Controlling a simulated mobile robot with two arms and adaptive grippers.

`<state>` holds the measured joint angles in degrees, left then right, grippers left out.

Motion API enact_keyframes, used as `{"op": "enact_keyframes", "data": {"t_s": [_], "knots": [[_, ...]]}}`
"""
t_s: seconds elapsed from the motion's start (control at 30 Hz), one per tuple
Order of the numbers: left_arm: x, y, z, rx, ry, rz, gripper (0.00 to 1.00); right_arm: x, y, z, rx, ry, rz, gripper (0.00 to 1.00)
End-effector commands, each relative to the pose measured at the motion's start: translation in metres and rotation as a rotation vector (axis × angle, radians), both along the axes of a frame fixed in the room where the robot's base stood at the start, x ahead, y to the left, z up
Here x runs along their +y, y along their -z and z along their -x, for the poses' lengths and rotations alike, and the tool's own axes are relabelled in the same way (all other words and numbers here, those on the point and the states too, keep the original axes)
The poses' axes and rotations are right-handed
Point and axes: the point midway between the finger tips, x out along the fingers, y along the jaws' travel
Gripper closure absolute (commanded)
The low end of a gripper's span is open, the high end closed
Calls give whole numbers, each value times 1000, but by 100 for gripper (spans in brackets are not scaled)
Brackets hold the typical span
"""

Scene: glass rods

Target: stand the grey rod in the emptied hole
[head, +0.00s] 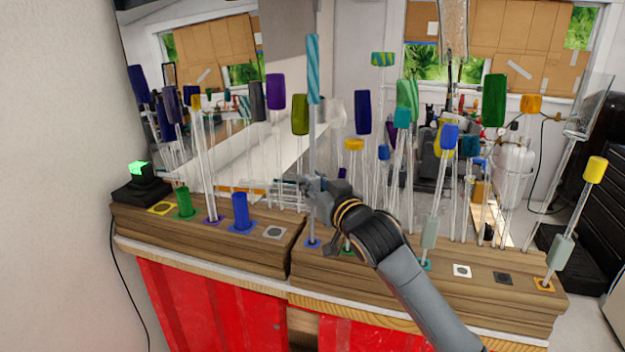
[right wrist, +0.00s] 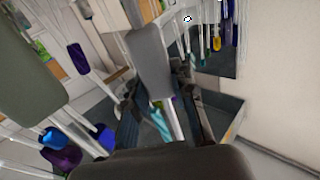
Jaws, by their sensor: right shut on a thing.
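My right gripper (head: 316,191) is shut on an upright rod with a grey shaft (head: 313,128) and a teal striped top (head: 313,68). Below the fingers the rod lines up with a blue-edged hole (head: 312,243) in the right wooden block; I cannot tell whether its end is in it. In the right wrist view, a grey length (right wrist: 151,62) and a striped part (right wrist: 160,122) show by the fingers (right wrist: 183,105). A pale-edged hole (head: 274,232) on the left block, and white (head: 461,271) and dark-edged (head: 502,279) holes on the right block, look empty. My left gripper is not in view.
The left block (head: 215,254) and right block (head: 400,285) stand on a red cabinet (head: 210,305). A black box with a green light (head: 139,168) stands far left.

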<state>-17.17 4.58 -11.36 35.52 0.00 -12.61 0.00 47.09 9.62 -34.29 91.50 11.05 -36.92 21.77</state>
Motion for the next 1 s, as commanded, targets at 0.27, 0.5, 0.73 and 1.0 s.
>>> {"op": "enact_keyframes", "data": {"t_s": [0.27, 0.5, 0.73, 1.0], "knots": [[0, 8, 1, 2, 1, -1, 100, 0, 16, 0, 1, 0, 0, 100], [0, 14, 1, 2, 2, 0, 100, 0, 28, 0, 0, -1, 0, 100], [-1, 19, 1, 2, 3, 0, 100, 0, 40, 0, 2, -1, 0, 100], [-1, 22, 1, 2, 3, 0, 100, 0, 47, 0, 1, -2, 0, 100]]}}
